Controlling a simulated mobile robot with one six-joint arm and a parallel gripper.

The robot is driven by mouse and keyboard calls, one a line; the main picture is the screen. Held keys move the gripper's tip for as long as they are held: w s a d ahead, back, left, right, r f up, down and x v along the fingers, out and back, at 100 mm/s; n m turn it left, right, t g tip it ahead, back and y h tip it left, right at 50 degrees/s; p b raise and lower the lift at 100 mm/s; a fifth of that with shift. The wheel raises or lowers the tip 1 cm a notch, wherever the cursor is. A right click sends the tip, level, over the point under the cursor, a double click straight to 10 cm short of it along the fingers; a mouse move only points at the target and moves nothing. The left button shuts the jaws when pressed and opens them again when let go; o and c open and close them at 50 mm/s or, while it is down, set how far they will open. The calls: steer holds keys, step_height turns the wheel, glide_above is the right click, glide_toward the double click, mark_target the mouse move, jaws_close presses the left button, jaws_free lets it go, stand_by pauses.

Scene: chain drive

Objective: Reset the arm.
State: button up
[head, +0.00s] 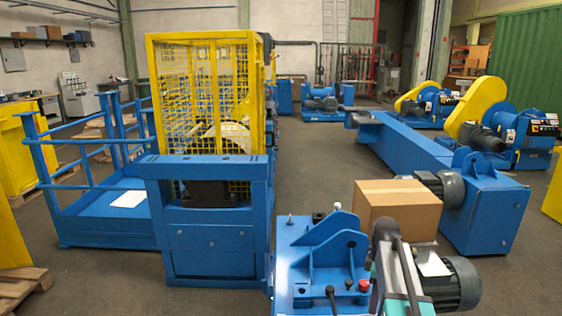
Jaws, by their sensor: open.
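I cannot make out my gripper in the head view, and its fingers do not show. A grey and teal jointed shape (390,262) stands at the bottom right, in front of a cardboard box. I cannot tell whether it is part of my arm or of the machine beside it. The cardboard box (398,203) is closed and sits behind the blue machine with a red button (325,252). No object is seen held.
A blue machine frame (210,235) with a yellow mesh cage (205,105) stands left of centre. A railed blue platform (100,208) is at its left. A long blue machine (420,145) stands at the right. Grey floor (318,165) is clear between them.

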steer(key=s+a+f+g, duration=0.2)
steer(key=s+a+f, duration=0.2)
steer(key=s+f, duration=0.6)
steer(key=s+a+f+g, duration=0.2)
steer(key=s+a+f, duration=0.4)
steer(key=f, duration=0.8)
steer(key=s+a+f+m, duration=0.1)
steer(key=s+f+m, duration=0.5)
steer(key=s, duration=0.5)
steer(key=s+a+f+m, duration=0.2)
steer(key=s+f+m, duration=0.5)
steer(key=s, duration=0.5)
steer(key=shift+f+g, duration=0.3)
steer(key=shift+f, duration=0.35)
